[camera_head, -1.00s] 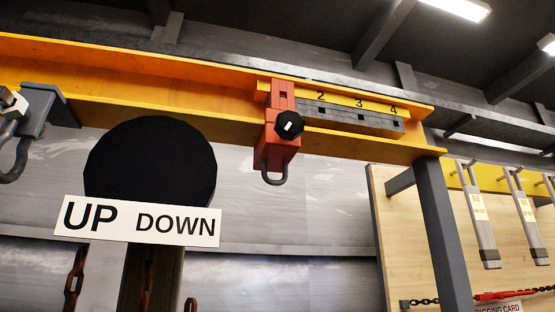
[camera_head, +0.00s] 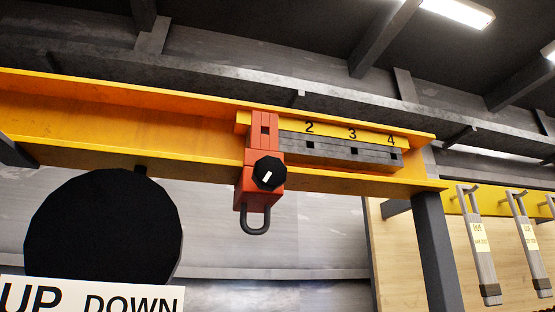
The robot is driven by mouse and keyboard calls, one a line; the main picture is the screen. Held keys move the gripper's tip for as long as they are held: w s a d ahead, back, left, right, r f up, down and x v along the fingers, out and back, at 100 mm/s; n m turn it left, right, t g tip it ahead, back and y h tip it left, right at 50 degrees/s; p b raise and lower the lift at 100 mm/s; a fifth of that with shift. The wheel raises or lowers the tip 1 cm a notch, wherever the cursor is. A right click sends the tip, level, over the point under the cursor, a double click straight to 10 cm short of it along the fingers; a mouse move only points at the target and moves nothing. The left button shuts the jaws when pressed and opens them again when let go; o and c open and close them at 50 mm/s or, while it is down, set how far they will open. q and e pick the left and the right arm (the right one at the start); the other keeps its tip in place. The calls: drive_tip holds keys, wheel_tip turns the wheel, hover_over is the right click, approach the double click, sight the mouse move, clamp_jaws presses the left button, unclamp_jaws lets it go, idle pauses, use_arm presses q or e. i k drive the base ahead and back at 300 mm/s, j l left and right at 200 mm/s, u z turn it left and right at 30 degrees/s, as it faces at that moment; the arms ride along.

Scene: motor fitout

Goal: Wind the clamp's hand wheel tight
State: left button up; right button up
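The red clamp (camera_head: 262,130) sits on the yellow beam (camera_head: 130,120), just left of a grey slotted bar marked 2, 3 and 4. Its black hand wheel (camera_head: 269,173) is on the clamp's front, with a white mark on its face that tilts slightly. A dark shackle (camera_head: 255,222) hangs below the clamp. Neither of my grippers shows in the view, and nothing touches the hand wheel.
A large black disc (camera_head: 105,228) hangs below the beam at left, above a white UP DOWN sign (camera_head: 95,298). A grey post (camera_head: 434,245) holds the beam's right end. Tagged grey slings (camera_head: 480,245) hang from a rack at right. The space around the clamp's front is clear.

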sight(269, 172)
drive_tip(key=k+l+u, duration=0.15)
drive_tip(key=l, duration=0.25)
drive_tip(key=l+u, duration=0.15)
drive_tip(key=l, duration=0.25)
drive_tip(key=k+l+u, duration=0.1)
drive_tip(key=l, duration=0.25)
drive_tip(key=k+l+u, duration=0.15)
drive_tip(key=l, duration=0.25)
drive_tip(key=k, duration=0.1)
